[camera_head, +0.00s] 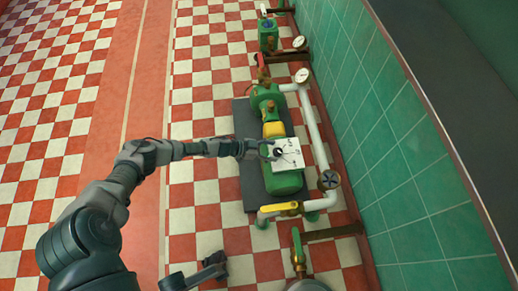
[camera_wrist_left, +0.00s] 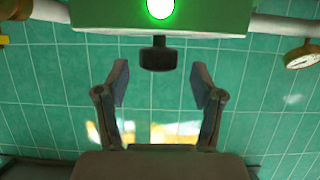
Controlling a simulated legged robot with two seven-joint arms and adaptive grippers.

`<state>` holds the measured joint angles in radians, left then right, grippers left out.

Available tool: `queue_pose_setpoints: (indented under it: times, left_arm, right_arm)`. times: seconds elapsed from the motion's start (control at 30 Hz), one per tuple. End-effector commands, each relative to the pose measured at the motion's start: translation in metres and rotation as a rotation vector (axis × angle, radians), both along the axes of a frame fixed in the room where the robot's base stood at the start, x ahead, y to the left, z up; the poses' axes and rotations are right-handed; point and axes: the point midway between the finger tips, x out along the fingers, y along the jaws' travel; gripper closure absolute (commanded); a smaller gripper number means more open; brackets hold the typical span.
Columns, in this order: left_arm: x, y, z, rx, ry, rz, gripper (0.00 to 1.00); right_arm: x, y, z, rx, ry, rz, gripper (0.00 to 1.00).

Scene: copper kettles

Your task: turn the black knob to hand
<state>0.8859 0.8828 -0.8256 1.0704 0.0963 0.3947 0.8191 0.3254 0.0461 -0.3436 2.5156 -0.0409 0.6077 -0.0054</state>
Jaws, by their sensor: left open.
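The black knob (camera_wrist_left: 158,54) sits on the lower edge of a green panel (camera_wrist_left: 100,14) in the left wrist view, below a lit green lamp (camera_wrist_left: 160,8). In the head view a small dark knob (camera_head: 279,152) shows on a white plate (camera_head: 288,160) over the green pump. My left gripper (camera_head: 264,149) reaches the plate's left side. In the left wrist view the gripper (camera_wrist_left: 160,82) is open and empty. Its fingers stand to either side of the knob, which lies just beyond the tips, roughly centred, with no contact visible.
White pipes (camera_head: 318,130) with gauges (camera_head: 301,76) run to the right of the pump, along a green tiled wall (camera_head: 400,150). A yellow-handled valve (camera_head: 280,208) stands below the pump. Checkered floor (camera_head: 200,100) on the left is clear.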

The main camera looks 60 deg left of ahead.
Motion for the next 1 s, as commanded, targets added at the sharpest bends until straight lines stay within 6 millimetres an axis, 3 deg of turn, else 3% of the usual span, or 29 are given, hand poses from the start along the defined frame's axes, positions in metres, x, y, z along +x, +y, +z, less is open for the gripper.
queue_pose_setpoints:
  times: [0.2, 0.4, 1.0]
  left_arm:
    - [-0.046, 0.020, 0.017, 0.001, 0.005, 0.000, 0.33]
    - [-0.069, 0.031, 0.028, -0.001, 0.003, 0.001, 0.33]
    - [-0.075, 0.034, 0.032, 0.000, 0.001, 0.000, 0.33]
  right_arm:
    - [0.000, 0.000, 0.000, 0.000, 0.000, 0.000, 0.11]
    - [0.000, 0.000, 0.000, 0.001, 0.000, 0.000, 0.11]
    - [0.004, 0.001, -0.002, 0.000, 0.004, 0.000, 0.11]
